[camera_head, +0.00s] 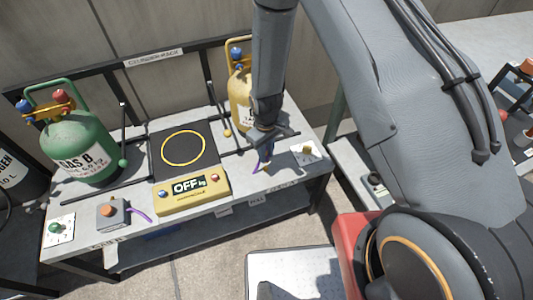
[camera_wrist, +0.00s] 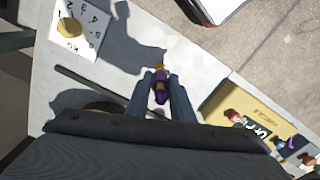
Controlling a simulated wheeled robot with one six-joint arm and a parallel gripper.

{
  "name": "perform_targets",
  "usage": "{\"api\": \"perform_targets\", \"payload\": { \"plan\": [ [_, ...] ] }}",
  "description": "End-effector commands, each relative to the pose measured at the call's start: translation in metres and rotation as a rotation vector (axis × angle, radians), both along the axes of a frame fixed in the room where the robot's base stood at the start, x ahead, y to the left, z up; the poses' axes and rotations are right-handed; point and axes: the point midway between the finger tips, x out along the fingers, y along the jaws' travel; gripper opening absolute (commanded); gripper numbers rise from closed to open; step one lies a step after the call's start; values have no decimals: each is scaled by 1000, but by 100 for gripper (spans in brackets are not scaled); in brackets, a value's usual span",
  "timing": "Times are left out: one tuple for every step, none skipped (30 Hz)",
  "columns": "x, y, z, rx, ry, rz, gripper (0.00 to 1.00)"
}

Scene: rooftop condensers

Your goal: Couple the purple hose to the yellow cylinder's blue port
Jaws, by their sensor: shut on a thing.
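My gripper (camera_head: 264,158) is shut on a purple hose end (camera_wrist: 160,90), which has a yellow tip, over the right part of the bench. In the wrist view my gripper (camera_wrist: 160,98) has a finger on each side of it. More purple hose (camera_head: 141,214) shows beside a grey box with an orange knob at the bench's front left. The yellow cylinder (camera_head: 239,96) stands at the back right, partly hidden behind my arm. Its blue port (camera_head: 236,53) shows near the top, left of my arm. My gripper is in front of and below that port.
A green cylinder (camera_head: 80,145) with blue and red ports stands at the left. A black scale plate (camera_head: 165,165) with a yellow OFF display (camera_head: 188,187) lies mid-bench. A white card with a yellow knob (camera_head: 304,151) is right of my gripper. Thin dark rods stand near both cylinders.

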Motion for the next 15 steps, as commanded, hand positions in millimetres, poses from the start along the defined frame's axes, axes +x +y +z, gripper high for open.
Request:
{"api": "perform_targets", "payload": {
  "plan": [
    [0, 0, 0, 0, 0, 0, 0],
    [0, 0, 0, 0, 0, 0, 0],
    [0, 0, 0, 0, 0, 0, 0],
    [0, 0, 0, 0, 0, 0, 16],
    [0, 0, 0, 0, 0, 0, 11],
    [0, 0, 0, 0, 0, 0, 4],
    [0, 0, 0, 0, 0, 0, 0],
    [0, 0, 0, 0, 0, 0, 0],
    [0, 0, 0, 0, 0, 0, 0],
    [0, 0, 0, 0, 0, 0, 0],
    [0, 0, 0, 0, 0, 0, 0],
    [0, 0, 0, 0, 0, 0, 0],
    [0, 0, 0, 0, 0, 0, 0],
    [0, 0, 0, 0, 0, 0, 0],
    [0, 0, 0, 0, 0, 0, 0]
  ]
}}
